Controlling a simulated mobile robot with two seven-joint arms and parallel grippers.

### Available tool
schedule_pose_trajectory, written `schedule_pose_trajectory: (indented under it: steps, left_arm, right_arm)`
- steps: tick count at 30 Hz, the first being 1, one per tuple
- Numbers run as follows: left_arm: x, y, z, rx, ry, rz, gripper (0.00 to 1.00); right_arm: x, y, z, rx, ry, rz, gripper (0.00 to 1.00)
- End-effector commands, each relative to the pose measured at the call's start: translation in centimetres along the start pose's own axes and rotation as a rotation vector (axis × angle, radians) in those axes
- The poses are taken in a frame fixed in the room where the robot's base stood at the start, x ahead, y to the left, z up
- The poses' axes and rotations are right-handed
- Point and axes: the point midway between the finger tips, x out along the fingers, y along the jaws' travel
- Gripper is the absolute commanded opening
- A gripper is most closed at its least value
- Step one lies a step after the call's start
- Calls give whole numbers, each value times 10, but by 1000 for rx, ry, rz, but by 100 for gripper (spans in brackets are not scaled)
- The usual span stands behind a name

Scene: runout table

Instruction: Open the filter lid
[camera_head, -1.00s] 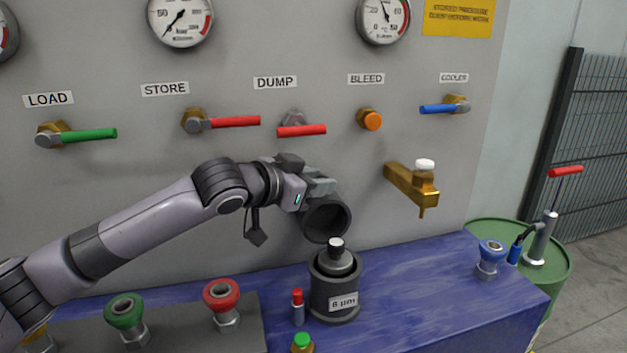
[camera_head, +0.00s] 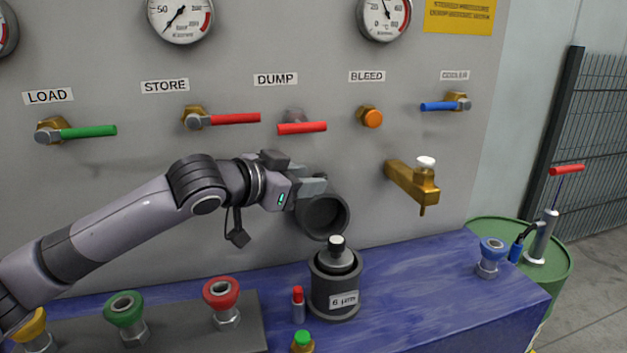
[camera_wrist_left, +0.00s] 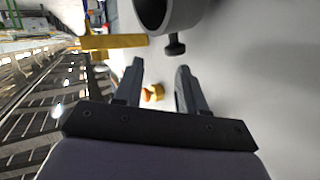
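The filter housing (camera_head: 322,297) is a dark grey cylinder labelled "6 µm" on the blue bench, with its top open and a filter element with a white-tipped top (camera_head: 337,256) showing inside. The filter lid (camera_head: 324,217), a dark hollow cap, stands tilted up above and behind the housing, its hollow side facing the camera. It also shows at the top of the left wrist view (camera_wrist_left: 172,14), with a dark knob below. My left gripper (camera_head: 316,187) is at the lid's upper left. In the wrist view its fingers (camera_wrist_left: 160,82) are apart with nothing between them, clear of the lid. My right gripper is out of view.
Behind is a grey panel with valve handles and gauges. A brass tap (camera_head: 410,182) sticks out to the right of the lid. A red-capped piece (camera_head: 298,306) and a green-capped piece (camera_head: 302,343) stand by the housing. The bench's right side is mostly clear.

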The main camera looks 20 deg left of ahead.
Motion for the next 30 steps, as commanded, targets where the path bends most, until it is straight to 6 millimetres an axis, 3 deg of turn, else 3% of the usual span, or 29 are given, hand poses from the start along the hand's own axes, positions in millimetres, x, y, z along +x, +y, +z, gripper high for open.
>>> schedule_pose_trajectory:
  steps: [6, 10, 30]
  left_arm:
    - [-28, 0, 1, 2, 0, -1, 40]
    - [-37, 0, 1, 1, -2, 0, 40]
    - [-39, 0, 0, 1, -1, 0, 40]
  right_arm:
    - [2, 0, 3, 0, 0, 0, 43]
    - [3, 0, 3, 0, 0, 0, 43]
    - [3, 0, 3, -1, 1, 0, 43]
